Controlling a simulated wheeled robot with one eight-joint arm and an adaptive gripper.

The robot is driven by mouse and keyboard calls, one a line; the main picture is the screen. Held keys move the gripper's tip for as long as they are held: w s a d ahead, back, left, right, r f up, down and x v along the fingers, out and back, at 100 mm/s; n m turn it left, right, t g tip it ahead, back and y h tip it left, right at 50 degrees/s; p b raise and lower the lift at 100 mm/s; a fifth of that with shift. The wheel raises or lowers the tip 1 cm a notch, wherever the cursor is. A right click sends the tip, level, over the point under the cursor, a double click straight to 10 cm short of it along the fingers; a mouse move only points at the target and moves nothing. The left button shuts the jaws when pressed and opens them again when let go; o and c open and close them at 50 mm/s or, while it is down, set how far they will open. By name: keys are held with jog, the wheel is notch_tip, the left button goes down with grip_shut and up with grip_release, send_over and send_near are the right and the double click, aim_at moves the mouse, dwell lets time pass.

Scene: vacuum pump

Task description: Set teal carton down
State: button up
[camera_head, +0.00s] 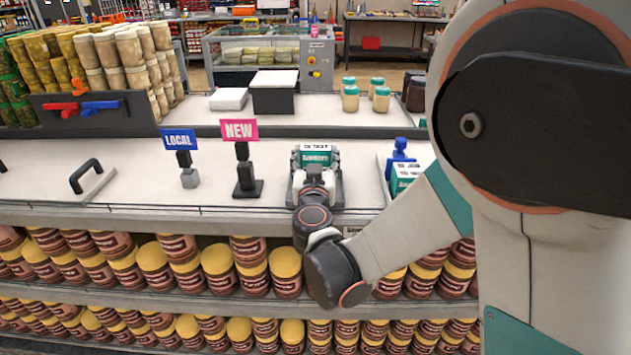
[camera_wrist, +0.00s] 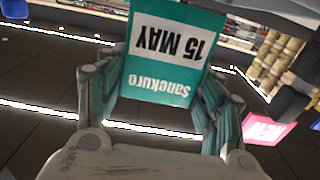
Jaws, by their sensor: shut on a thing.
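The teal carton (camera_head: 316,156) has a white band marked 15 MAY. It is between the fingers of my gripper (camera_head: 316,176), over the white counter (camera_head: 225,150). In the wrist view the carton (camera_wrist: 163,55) fills the upper middle, with its print upside down. The fingers of my gripper (camera_wrist: 155,105) close on its left and right sides. I cannot tell whether the carton's base touches the counter. A second teal carton (camera_head: 404,180) stands on the counter to the right, partly hidden by my arm.
A pink NEW sign (camera_head: 239,130) and a blue LOCAL sign (camera_head: 180,139) stand left of my gripper. A blue object (camera_head: 400,155) is by the second carton. Several teal-lidded jars (camera_head: 381,98) and a black box (camera_head: 274,95) stand behind. The counter between the NEW sign and my gripper is narrow but bare.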

notch_tip(320, 180, down, 4)
jog(key=b, duration=0.3)
jog(key=shift+f, duration=0.2)
jog(key=shift+r, duration=0.1)
jog(key=o, duration=1)
jog(key=shift+s, duration=0.35)
jog(key=s+p, duration=0.2)
jog(key=s, duration=0.9)
jog(key=shift+s+a, duration=0.2)
